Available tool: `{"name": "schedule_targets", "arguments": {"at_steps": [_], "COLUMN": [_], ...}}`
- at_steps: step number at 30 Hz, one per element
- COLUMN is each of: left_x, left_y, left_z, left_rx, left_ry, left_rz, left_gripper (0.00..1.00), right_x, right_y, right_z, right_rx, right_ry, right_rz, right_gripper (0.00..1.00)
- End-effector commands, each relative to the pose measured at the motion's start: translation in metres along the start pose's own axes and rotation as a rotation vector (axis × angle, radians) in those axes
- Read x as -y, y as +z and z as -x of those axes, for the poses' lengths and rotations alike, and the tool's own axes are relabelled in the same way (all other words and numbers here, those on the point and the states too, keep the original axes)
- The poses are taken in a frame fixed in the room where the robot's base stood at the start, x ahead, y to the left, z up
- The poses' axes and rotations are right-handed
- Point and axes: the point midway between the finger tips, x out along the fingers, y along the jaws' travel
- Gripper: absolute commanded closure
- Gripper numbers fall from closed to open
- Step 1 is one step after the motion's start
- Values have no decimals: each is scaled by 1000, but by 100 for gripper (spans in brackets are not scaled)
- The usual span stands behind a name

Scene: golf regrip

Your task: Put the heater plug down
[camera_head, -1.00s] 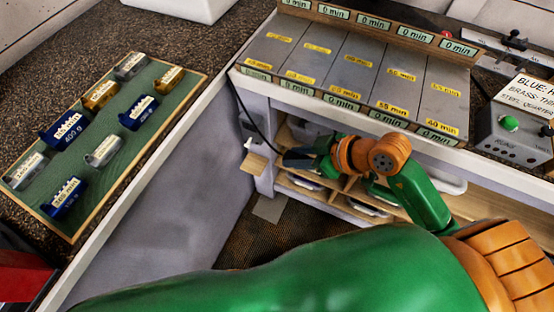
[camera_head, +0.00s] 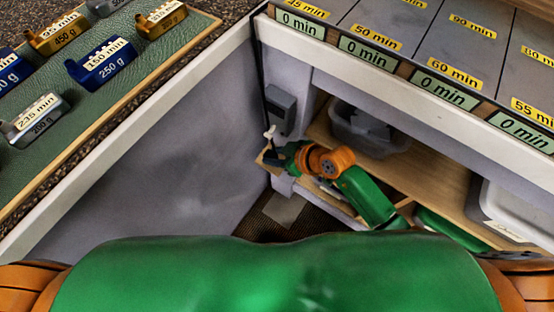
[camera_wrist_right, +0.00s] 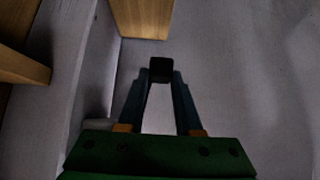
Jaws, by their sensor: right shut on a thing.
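My right gripper (camera_head: 275,157) is low in the corner below the tabletop, beside a small wooden ledge (camera_head: 263,156) on the grey wall. In the right wrist view its two fingers (camera_wrist_right: 160,75) are closed on a small dark block, the heater plug (camera_wrist_right: 161,67). A wooden block (camera_wrist_right: 142,14) shows just beyond the plug there; I cannot tell whether they touch. A black cord (camera_head: 261,70) hangs from the table edge down toward the gripper. In the head view the plug is too small and dark to make out. My left gripper is not in view.
A grey wall box (camera_head: 281,108) is just above the gripper, and a small white piece (camera_head: 269,133) stands by the ledge. Wooden shelves with a grey bin (camera_head: 368,130) are to the right. The tabletop edge (camera_head: 410,120) overhangs. A green weight board (camera_head: 95,95) is at the upper left.

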Motion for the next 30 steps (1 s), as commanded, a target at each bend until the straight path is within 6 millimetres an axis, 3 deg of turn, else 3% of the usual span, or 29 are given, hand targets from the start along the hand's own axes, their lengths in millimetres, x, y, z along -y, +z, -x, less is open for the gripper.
{"name": "schedule_targets", "arguments": {"at_steps": [1,8,14,23,24,27,30], "left_x": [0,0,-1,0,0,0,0], "left_y": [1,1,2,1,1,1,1], "left_z": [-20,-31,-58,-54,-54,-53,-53], "left_rx": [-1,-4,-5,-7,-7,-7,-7], "left_ry": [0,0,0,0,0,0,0], "left_rz": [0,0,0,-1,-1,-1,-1], "left_gripper": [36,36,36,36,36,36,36], "right_x": [-9,-26,-30,-29,-29,-29,-29], "right_y": [13,19,44,42,43,42,42], "right_z": [-18,-32,-58,-57,-57,-57,-57], "right_rx": [0,-1,0,-2,-2,-2,-2], "right_ry": [2,0,0,-1,-1,-1,-1], "right_rz": [2,0,1,0,0,0,0], "right_gripper": [100,100,100,100,64,37,36]}}
